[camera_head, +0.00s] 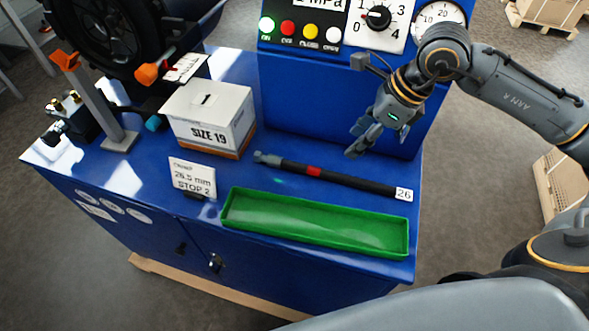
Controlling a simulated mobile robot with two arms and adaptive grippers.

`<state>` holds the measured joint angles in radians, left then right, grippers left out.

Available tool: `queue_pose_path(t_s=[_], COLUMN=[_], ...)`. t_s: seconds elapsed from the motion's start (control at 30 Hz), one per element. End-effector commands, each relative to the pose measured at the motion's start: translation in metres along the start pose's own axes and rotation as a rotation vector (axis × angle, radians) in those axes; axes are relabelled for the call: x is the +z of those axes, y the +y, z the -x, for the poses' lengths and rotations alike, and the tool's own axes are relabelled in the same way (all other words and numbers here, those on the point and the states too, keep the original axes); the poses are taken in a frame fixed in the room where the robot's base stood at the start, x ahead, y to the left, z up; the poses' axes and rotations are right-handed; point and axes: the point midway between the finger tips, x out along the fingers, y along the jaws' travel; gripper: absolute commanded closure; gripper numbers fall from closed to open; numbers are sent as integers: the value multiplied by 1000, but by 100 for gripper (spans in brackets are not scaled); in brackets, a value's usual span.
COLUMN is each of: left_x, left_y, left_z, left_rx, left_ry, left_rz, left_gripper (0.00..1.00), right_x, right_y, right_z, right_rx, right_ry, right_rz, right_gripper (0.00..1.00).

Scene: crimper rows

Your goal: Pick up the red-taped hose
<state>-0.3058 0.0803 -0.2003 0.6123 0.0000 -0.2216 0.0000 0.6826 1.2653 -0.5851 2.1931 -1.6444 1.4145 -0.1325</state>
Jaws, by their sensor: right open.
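The red-taped hose (345,178) is a black hose with a band of red tape near its middle. It lies on the blue bench top, behind the green tray. Its left end has a grey metal fitting, and its right end bears a white tag reading 26. My right gripper (357,142) is open and empty, above and behind the hose, in front of the blue machine panel. It is apart from the hose. My left gripper is not in view.
An empty green tray (229,211) lies along the bench's front edge. A white box marked SIZE 19 (209,115) and a sign reading 26.5 mm STOP 2 (193,177) stand to the left. The blue control panel (300,95) rises behind.

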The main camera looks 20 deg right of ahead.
Motion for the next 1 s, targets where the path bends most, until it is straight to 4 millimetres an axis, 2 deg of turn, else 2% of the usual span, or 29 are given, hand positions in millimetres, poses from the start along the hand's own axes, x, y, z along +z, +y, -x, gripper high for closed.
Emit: queue_pose_path(t_s=[0.1,0.2,0.4,0.67,0.8,1.0], left_x=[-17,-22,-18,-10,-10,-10], left_y=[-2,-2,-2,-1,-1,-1], left_z=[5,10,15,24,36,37], left_rx=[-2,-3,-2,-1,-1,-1], left_ry=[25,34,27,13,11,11], left_rz=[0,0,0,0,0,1], left_gripper=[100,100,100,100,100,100], right_x=[1,1,2,5,11,9], right_y=[2,2,1,3,7,5], right_z=[-17,-38,-71,-89,-110,-131], right_rx=[6,7,4,4,6,1], right_ry=[1,1,0,0,1,0], right_rz=[-1,-2,-1,0,-1,-1], right_gripper=[54,54,54,54,54,54])
